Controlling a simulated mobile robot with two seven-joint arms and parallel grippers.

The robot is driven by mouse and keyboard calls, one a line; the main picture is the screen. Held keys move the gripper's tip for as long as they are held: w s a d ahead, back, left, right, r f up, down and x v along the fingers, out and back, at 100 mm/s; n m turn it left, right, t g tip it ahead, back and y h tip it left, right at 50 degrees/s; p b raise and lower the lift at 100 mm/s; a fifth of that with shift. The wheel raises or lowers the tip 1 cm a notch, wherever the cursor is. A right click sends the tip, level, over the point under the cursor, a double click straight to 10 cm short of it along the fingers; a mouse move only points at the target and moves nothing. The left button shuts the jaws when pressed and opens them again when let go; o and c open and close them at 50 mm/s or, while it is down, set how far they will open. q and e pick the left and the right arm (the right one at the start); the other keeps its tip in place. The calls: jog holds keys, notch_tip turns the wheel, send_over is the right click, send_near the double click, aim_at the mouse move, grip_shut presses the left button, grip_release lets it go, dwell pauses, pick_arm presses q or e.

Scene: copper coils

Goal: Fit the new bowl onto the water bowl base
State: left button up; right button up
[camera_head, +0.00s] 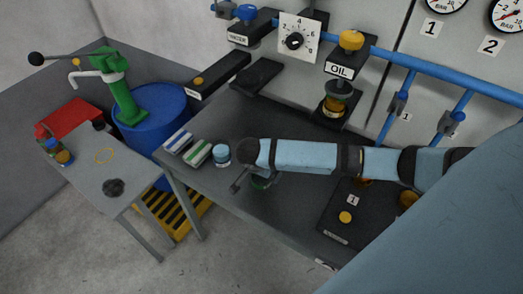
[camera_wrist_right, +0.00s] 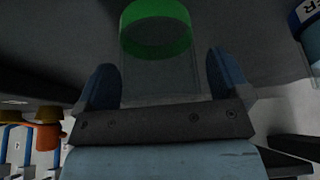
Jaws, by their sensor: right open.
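The new bowl is a clear cup with a green ring (camera_wrist_right: 155,28). In the head view only a bit of its green (camera_head: 262,183) shows on the workbench below my right gripper (camera_head: 252,184), and the arm hides the rest. In the right wrist view the bowl stands between the two blue fingers of my right gripper (camera_wrist_right: 163,80), which are open with gaps visible beside it. The water bowl base appears to be the black block labelled WATER (camera_head: 250,30) on the blue pipe, with nothing visible hanging under it. My left gripper is not in view.
A black pad (camera_head: 258,75) lies below the water block. The OIL unit (camera_head: 338,68) stands to its right. A blue-lidded jar (camera_head: 221,153) and striped boxes (camera_head: 197,152) are left of my gripper. A black panel (camera_head: 350,212) with a yellow button is at right.

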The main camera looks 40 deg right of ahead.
jog(key=shift+c, duration=0.2)
jog(key=c, duration=1.1)
notch_tip(320, 180, up, 20)
jog(key=shift+r+p, duration=0.1)
jog(key=shift+p, duration=1.15)
